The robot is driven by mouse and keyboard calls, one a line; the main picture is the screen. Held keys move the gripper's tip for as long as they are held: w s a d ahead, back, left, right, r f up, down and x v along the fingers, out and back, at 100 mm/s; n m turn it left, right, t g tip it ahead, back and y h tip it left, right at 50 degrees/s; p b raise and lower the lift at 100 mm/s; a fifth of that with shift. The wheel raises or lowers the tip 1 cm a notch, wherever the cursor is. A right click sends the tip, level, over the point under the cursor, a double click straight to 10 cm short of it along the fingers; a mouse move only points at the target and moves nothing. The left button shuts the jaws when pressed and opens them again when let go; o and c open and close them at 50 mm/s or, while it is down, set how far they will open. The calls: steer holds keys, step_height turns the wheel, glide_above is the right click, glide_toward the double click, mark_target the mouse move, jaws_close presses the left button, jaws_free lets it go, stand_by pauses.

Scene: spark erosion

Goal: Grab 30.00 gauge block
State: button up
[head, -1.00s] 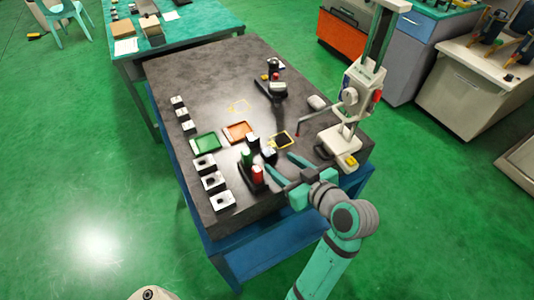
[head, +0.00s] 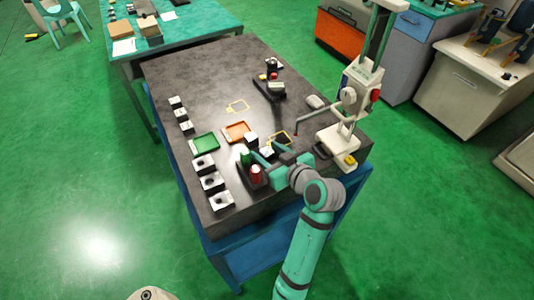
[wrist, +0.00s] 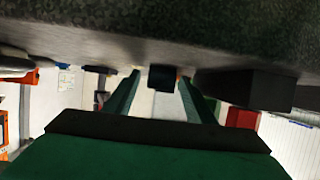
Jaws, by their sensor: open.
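My gripper (head: 266,149) is low over the dark table plate, its two teal fingers apart and pointing toward the far left. In the wrist view a small dark block (wrist: 163,78) shows in the gap between the fingertips, with clear space on each side; nothing is gripped. In the head view a small block with a pale top (head: 251,137) stands just beyond the fingers, by the orange tray (head: 236,132). I cannot tell whether both views show the same block. No 30.00 marking is readable.
A dark holder with a green piece (head: 246,158) and a red piece (head: 256,172) stands close left of my gripper. A measuring stand (head: 340,132) rises at right. The far plate is mostly clear.

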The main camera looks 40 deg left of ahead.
steer(key=shift+c, duration=0.6)
jaws_close()
